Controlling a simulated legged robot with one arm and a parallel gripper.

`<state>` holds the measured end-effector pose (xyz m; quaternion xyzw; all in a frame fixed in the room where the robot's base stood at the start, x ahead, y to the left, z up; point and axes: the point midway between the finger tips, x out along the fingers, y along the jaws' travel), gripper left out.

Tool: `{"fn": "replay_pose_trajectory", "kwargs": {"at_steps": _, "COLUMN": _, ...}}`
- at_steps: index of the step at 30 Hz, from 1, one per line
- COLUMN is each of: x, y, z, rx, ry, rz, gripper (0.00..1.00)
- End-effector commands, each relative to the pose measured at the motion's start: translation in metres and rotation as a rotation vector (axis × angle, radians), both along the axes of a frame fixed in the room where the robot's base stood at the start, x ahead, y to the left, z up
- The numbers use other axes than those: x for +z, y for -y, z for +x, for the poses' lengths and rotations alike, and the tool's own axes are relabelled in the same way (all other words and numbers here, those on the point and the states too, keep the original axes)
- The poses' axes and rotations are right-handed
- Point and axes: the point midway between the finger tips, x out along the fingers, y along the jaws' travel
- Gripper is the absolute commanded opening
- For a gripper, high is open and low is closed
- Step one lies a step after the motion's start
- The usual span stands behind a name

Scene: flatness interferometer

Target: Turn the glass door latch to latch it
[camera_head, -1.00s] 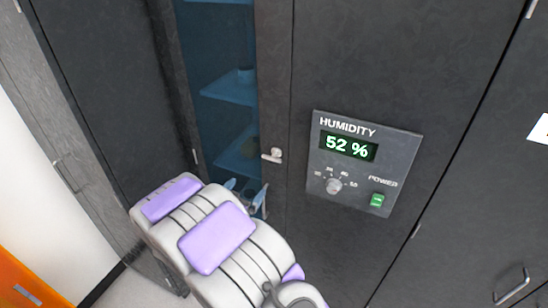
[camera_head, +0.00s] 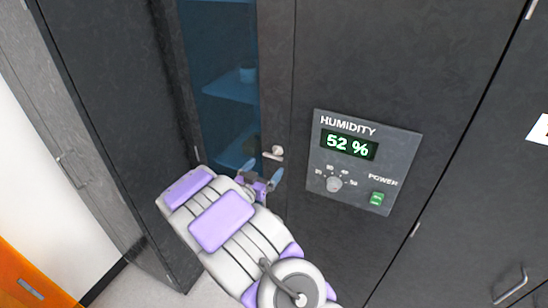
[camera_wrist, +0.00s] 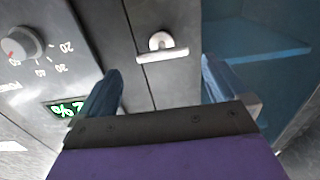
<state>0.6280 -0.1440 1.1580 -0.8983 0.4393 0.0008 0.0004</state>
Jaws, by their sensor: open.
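The glass door latch (camera_head: 273,153) is a small pale lever with a round hub on the dark frame to the right of the glass door (camera_head: 225,80). In the wrist view the latch (camera_wrist: 162,49) shows its round hub and a bar lying nearly level. My gripper (camera_head: 261,174) is just below the latch in the head view. In the wrist view its two blue fingers (camera_wrist: 160,85) are apart, with the latch between and beyond them. Nothing is held, and no contact with the latch is visible.
A humidity panel (camera_head: 400,150) with a display reading 52 %, a knob (camera_head: 334,184) and a green power switch (camera_head: 377,198) is right of the latch. Blue-tinted shelves (camera_head: 232,88) show behind the glass. Dark cabinet fronts surround them.

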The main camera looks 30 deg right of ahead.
Motion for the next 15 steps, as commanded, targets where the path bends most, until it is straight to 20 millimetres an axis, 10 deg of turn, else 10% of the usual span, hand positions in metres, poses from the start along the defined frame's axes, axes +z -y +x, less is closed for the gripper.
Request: {"fn": "replay_pose_trajectory", "kwargs": {"at_steps": 15, "x": 0.0, "y": 0.058, "z": 0.042, "rx": 0.0, "ry": 0.002, "rz": 0.005, "gripper": 1.0}}
